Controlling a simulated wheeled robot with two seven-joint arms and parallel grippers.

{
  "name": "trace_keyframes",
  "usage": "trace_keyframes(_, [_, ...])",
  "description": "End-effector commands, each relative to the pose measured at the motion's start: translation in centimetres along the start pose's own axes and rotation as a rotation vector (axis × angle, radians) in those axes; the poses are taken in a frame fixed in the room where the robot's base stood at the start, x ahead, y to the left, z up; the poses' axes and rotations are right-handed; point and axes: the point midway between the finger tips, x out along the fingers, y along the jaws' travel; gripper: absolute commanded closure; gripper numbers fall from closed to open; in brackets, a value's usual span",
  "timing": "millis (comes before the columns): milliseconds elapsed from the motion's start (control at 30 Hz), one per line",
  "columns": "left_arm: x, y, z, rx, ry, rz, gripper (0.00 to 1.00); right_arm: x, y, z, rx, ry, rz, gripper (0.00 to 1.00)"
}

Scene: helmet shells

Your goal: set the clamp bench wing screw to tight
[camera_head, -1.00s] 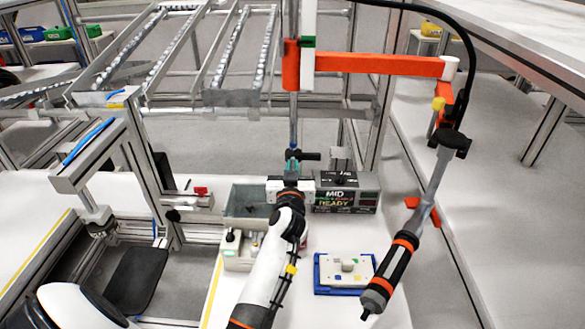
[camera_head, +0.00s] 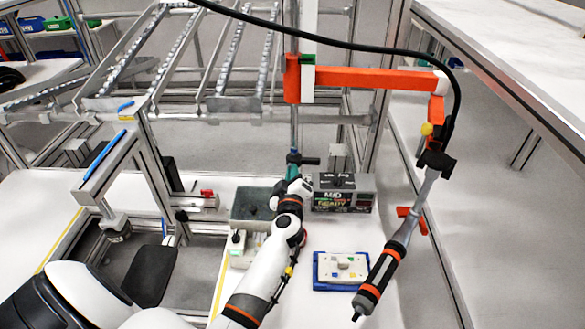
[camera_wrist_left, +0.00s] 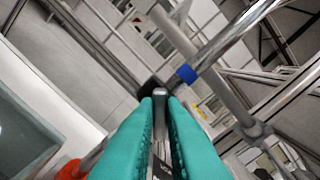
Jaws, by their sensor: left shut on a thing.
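My left gripper (camera_head: 293,172) has teal fingers and is at the upright post, behind the grey bin. In the left wrist view its fingers (camera_wrist_left: 160,120) are shut on a narrow grey metal piece (camera_wrist_left: 160,95), which appears to be the wing screw. A dark block sits just behind that piece. In the head view a dark clamp part (camera_head: 304,160) on the post shows right beside the fingertips. The hand hides most of the screw, so its turn angle cannot be read. My right gripper is not in view.
A blue tray (camera_head: 318,284) lies nearer. An orange boom (camera_head: 375,77) and a hanging tool (camera_head: 385,265) are at right.

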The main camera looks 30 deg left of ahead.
Motion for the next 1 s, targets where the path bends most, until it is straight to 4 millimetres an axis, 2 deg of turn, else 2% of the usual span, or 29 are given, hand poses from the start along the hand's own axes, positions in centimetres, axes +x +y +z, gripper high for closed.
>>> trace_keyframes(200, [0.0,-0.1,0.1,-0.205,-0.001,0.001,1.0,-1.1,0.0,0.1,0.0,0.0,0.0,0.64])
trace_keyframes(600, [0.1,0.1,0.0,-0.554,-0.002,0.0,1.0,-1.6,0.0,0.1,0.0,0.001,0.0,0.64])
trace_keyframes(1000, [0.1,0.2,0.0,-0.744,-0.002,-0.001,1.0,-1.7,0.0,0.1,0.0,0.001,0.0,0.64])
